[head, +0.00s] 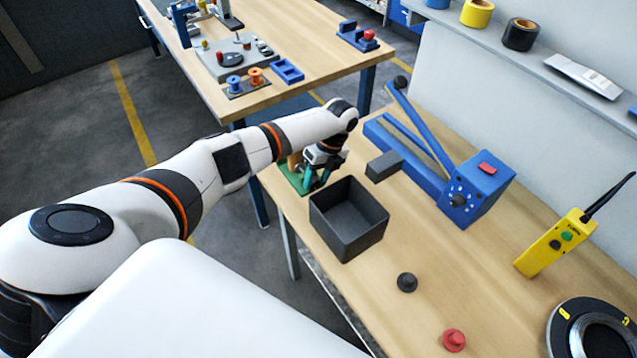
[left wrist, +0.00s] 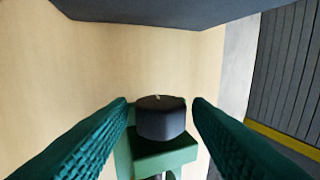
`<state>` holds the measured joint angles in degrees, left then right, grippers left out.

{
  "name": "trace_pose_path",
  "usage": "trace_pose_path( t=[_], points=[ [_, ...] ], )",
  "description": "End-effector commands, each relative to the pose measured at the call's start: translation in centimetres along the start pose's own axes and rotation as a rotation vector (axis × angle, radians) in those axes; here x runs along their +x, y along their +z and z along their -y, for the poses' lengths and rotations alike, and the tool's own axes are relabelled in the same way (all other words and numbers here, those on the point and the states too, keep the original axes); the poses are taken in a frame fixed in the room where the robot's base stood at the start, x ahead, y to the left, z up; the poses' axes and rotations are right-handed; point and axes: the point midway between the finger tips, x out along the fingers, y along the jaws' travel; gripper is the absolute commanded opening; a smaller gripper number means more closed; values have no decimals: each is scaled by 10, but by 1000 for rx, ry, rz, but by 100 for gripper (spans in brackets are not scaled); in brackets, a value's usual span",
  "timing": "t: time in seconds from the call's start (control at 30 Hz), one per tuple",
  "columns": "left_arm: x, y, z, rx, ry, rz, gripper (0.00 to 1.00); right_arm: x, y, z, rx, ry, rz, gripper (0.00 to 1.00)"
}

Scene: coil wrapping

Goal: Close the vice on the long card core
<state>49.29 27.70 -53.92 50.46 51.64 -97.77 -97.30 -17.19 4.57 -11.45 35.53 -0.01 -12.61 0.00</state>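The green vice (head: 290,178) stands at the table's near left edge, mostly hidden behind my left gripper. A tan upright piece (head: 294,160), perhaps the card core, shows just above it; I cannot tell how it sits in the jaws. My left gripper (head: 316,181) points down at the vice with its teal fingers apart. In the left wrist view, a dark round knob (left wrist: 161,118) in front of the green vice body (left wrist: 160,155) lies between the open fingers (left wrist: 162,108), with a gap on each side. The card core is not seen there. My right gripper is not in view.
A dark open bin (head: 348,218) stands close beside the gripper. A grey block (head: 384,166) and a blue lever tool (head: 478,190) are behind it. A black knob (head: 407,283), a red knob (head: 454,340) and a yellow remote (head: 553,243) lie to the right.

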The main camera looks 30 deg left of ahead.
Motion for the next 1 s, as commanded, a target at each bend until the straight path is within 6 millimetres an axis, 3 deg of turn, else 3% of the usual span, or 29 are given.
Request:
trace_pose_path(
  t=[0.13,0.4,0.83,1.0],
  points=[
    [-2,-1,2,-1,14,-1,45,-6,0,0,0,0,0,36],
    [-4,-2,12,-1,245,-2,45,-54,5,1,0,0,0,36],
    [0,-2,9,-2,338,-2,45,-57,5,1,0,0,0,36],
    [3,-2,16,-3,496,-2,45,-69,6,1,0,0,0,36]
  ],
)
